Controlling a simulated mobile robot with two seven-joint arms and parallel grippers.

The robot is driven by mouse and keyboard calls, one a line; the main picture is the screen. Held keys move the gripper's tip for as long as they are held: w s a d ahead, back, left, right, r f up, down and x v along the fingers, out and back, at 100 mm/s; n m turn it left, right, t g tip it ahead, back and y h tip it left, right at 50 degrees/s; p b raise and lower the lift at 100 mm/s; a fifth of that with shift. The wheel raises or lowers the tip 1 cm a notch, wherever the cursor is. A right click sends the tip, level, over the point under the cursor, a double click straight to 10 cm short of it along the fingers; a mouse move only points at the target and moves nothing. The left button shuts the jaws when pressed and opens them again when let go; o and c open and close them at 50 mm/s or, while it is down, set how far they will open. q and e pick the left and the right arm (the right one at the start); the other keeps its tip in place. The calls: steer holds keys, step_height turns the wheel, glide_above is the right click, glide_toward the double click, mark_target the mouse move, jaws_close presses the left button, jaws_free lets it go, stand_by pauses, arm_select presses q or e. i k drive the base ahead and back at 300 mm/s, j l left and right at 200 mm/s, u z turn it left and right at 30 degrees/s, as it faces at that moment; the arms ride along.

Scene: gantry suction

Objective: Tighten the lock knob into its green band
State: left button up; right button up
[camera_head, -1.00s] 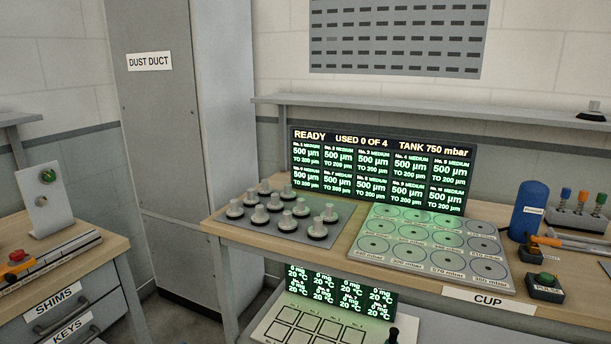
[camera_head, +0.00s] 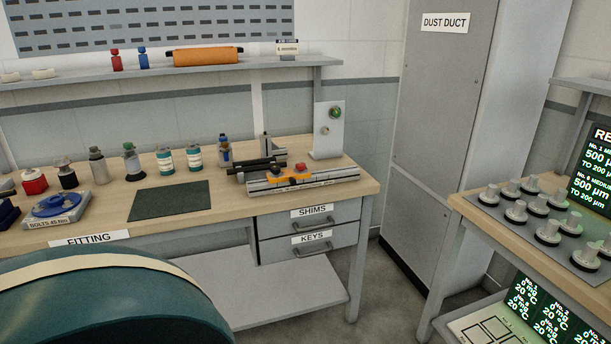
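No part labelled as the lock knob can be read. A small red knob (camera_head: 301,167) sits on an orange block (camera_head: 287,174) on a grey rail fixture (camera_head: 318,180), at the right end of the fitting bench. A round green knob (camera_head: 335,112) is on an upright pale plate (camera_head: 327,140) behind the rail, with a smaller round part below it. A green band cannot be made out on either at this size. Neither of my grippers is in view.
The fitting bench (camera_head: 110,215) also holds a dark green mat (camera_head: 170,200), several bottles and a blue round part (camera_head: 55,204). A large teal rounded body (camera_head: 110,305) fills the lower left foreground. A grey duct (camera_head: 440,130) and a cup bench (camera_head: 480,215) stand right.

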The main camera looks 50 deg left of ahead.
mark_target(300, 166)
steer(key=u, duration=1.65)
